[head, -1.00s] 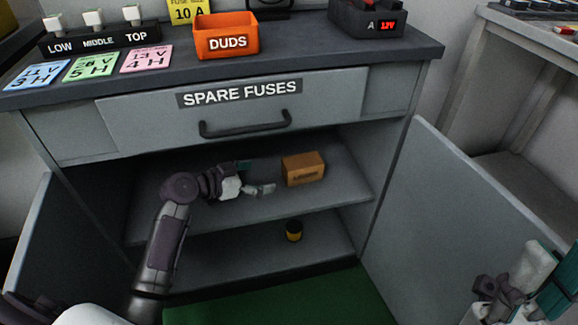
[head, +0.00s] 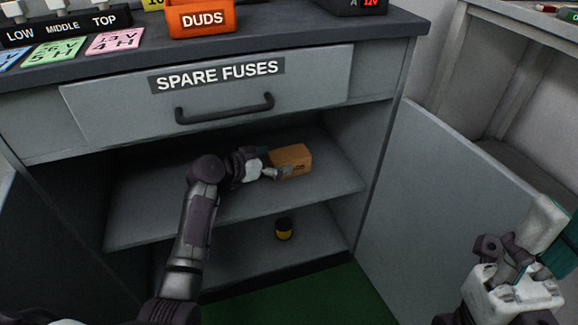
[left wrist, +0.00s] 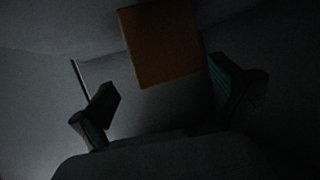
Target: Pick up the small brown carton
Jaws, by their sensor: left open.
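The small brown carton (head: 292,158) sits on the upper shelf inside the open cabinet, toward its right half. My left gripper (head: 272,166) reaches in from the left and is at the carton's left end. In the dark left wrist view the carton (left wrist: 160,45) shows at the top, ahead of and between the two spread fingers of my left gripper (left wrist: 165,100). The gripper is open and holds nothing. Whether a finger touches the carton I cannot tell. My right gripper (head: 515,265) is at the lower right, outside the cabinet, away from the carton; its jaw state is unclear.
The upper shelf (head: 150,215) has free room left of the carton. The spare fuses drawer (head: 215,95) is shut above. An open door (head: 450,190) stands at right. An orange duds bin (head: 201,18) is on top.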

